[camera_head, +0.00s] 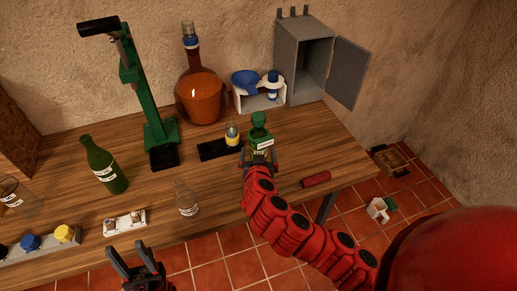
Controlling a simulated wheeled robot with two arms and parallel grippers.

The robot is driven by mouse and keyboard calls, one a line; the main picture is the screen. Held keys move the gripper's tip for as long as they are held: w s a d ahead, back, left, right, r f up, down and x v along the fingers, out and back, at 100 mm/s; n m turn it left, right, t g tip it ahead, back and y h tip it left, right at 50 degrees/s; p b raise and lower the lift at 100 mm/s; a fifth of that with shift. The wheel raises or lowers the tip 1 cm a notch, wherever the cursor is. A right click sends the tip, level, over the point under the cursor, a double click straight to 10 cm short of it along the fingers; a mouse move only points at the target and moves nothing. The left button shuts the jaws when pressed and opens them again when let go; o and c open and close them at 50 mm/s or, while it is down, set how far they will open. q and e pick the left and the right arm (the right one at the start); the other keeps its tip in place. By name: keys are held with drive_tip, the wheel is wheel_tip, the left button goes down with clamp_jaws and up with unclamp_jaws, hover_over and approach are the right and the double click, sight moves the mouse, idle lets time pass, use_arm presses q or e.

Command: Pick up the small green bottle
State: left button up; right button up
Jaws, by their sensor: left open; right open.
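The small green bottle (261,132), with a white label, stands upright near the right part of the wooden table. My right gripper (260,158) is open at the bottle's near side, low down. Its fingers overlap the bottle's lower part in the picture, and I cannot tell whether they touch it. My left gripper (133,259) is open and empty at the table's front edge, far from the bottle.
A larger green bottle (104,166), a clear bottle (186,199) and a green press (150,100) stand to the left. A black tray (218,149) with a small jar lies left of the small bottle. A red cylinder (316,180) lies to its right. An open grey cabinet (301,61) is behind.

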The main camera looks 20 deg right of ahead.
drive_tip(key=shift+p+x, duration=0.55)
drive_tip(key=shift+x, duration=1.35)
drive_tip(key=shift+d, duration=0.15)
drive_tip(key=shift+c, duration=0.3)
drive_tip(key=c, duration=1.4)
drive_tip(key=shift+c, duration=0.5)
drive_tip(key=shift+r, duration=0.1)
